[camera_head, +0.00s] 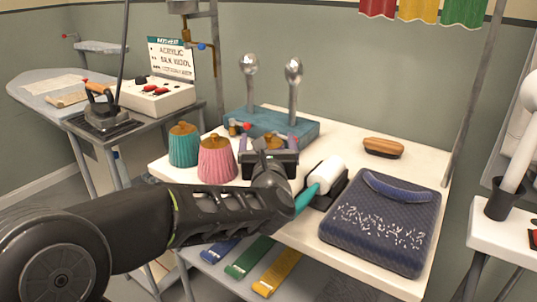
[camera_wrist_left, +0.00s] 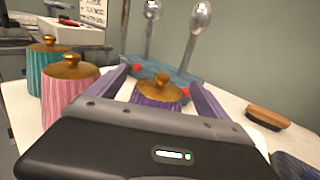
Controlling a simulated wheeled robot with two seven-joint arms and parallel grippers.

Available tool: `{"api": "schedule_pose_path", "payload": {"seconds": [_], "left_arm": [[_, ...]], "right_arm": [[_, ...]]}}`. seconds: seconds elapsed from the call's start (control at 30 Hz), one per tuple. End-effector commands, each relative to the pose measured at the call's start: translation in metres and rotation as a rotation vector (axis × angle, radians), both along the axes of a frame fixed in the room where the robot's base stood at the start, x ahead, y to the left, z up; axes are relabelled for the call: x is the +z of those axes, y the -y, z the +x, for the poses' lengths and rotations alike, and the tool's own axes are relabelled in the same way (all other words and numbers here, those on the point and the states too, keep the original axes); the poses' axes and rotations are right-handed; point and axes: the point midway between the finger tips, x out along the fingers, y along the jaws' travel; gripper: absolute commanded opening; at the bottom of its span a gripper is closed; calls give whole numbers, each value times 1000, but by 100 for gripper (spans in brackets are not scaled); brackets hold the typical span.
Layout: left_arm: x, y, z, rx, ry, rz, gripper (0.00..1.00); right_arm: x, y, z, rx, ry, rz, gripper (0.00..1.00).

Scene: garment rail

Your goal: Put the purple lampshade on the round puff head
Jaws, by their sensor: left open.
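The purple lampshade (camera_wrist_left: 158,93) with its gold top stands between the fingers of my left gripper (camera_wrist_left: 160,78) in the left wrist view. In the head view my gripper (camera_head: 267,142) hides most of it, and its gold top (camera_head: 271,142) shows. The left gripper is open, with a finger on either side of the shade; I cannot tell whether they touch it. Two silver heads on posts rise from a teal base (camera_head: 237,127) behind the shade. The left head (camera_head: 249,64) looks rounder; the right one (camera_head: 293,70) looks more elongated. My right gripper is not in view.
Pink (camera_head: 217,160) and teal (camera_head: 184,146) lampshades stand left of the gripper. A white roller (camera_head: 329,167), a wooden brush (camera_head: 383,147) and a folded navy garment (camera_head: 385,222) lie to the right on the white table. An iron (camera_head: 100,105) stands at the left.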

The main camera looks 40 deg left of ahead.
Motion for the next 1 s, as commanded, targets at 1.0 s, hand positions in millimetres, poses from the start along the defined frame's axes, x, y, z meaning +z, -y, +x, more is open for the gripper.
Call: {"api": "schedule_pose_path", "payload": {"seconds": [1.0], "left_arm": [[-2,-25,37,-1,-1,-1,85]], "right_arm": [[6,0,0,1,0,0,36]]}}
